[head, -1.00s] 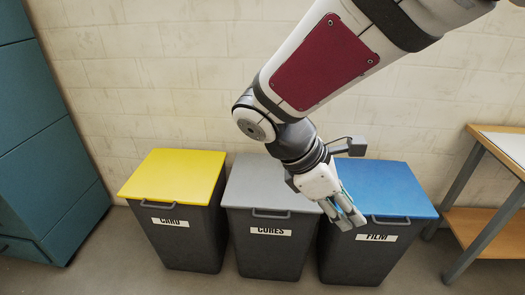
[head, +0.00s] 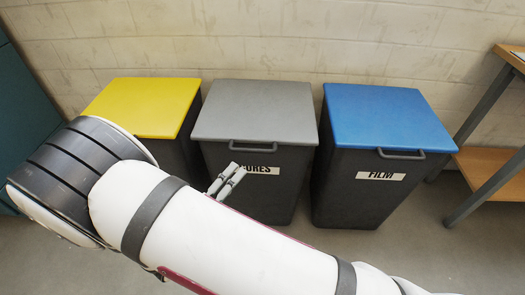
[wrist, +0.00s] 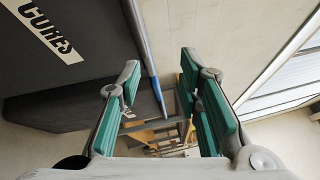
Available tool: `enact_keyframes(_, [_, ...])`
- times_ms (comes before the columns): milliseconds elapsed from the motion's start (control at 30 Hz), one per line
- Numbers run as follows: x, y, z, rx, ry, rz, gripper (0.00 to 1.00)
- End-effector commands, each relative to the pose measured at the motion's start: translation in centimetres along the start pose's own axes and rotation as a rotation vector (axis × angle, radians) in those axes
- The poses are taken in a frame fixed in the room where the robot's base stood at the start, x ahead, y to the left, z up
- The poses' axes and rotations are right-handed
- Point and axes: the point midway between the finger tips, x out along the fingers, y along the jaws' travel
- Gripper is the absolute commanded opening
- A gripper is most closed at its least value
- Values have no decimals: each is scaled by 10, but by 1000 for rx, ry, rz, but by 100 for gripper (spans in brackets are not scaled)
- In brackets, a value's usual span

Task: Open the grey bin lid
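My gripper (head: 236,172) is in front of this bin in the head view, just below and left of the handle, partly covering the label. In the wrist view my gripper (wrist: 160,75) is open, its two teal-padded fingers apart with nothing between them.
A bin with a yellow lid (head: 146,105) stands left, one with a blue lid (head: 385,117) right, both closed. A wooden-shelved table (head: 490,172) stands far right, a teal cabinet (head: 25,110) far left. A pale wall is behind. My arm covers the lower left foreground.

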Motion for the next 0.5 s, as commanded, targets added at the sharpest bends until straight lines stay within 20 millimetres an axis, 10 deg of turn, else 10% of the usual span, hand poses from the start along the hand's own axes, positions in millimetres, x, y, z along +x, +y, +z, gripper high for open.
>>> enact_keyframes(233, [-28,41,8,-119,-144,-36,32])
enact_keyframes(500, [4,40,12,-121,-142,-38,32])
